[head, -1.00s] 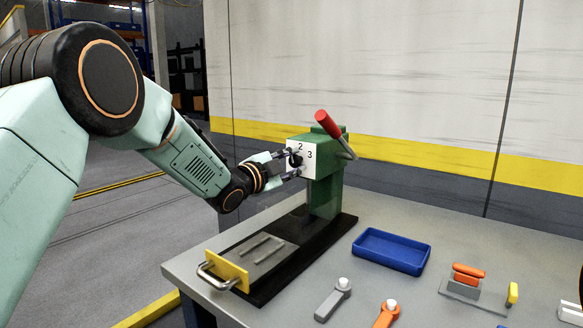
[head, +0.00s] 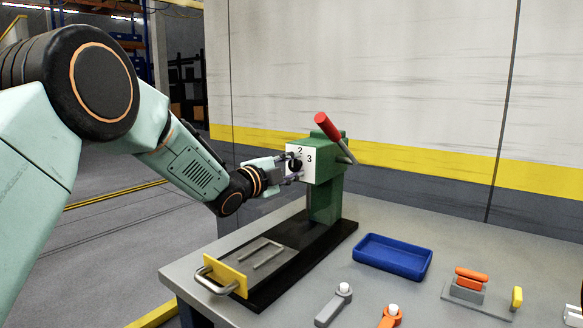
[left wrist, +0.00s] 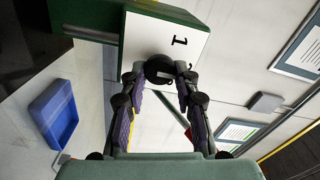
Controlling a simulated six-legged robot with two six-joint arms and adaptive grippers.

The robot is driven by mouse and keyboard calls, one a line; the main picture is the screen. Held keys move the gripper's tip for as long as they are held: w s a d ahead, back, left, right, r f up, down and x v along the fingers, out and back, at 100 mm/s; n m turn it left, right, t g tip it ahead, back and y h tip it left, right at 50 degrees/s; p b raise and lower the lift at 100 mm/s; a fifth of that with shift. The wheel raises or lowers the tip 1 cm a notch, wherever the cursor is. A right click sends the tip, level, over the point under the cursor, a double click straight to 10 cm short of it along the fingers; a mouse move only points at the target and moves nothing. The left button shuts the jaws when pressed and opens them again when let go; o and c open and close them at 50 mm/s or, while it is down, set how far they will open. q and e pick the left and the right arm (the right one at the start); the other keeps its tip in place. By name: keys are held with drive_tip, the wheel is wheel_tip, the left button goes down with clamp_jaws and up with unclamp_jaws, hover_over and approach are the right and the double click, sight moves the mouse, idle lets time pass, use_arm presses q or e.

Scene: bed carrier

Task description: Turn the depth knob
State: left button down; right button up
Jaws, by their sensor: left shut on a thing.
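The depth knob (head: 297,164) is a small black round knob on a white dial plate (head: 308,172) marked 2 and 3, on the front of a green press (head: 326,200) with a red-tipped lever. My left gripper (head: 291,166) is shut on the knob, one finger on each side. In the left wrist view the knob (left wrist: 158,69) sits between the fingertips of the left gripper (left wrist: 158,75), and a 1 shows on the white plate (left wrist: 190,25). The fingers partly hide the knob in the head view. My right gripper is not in view.
The press stands on a black base (head: 262,292) with a yellow plate and handle (head: 226,274) at its front. A blue tray (head: 392,256), a grey-handled tool (head: 333,305) and an orange-handled tool (head: 390,317) lie to the right on the grey table. A wall rises behind.

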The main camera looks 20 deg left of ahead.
use_arm(q)
drive_tip(key=c, duration=1.4)
unclamp_jaws()
drive_tip(key=shift+r, duration=0.25)
drive_tip(key=o, duration=0.4)
drive_tip(key=shift+w+f, duration=0.2)
drive_tip(key=shift+s, duration=0.15)
drive_tip(key=shift+s, duration=0.1)
drive_tip(key=v, duration=1.2)
drive_tip(key=shift+r, duration=0.1)
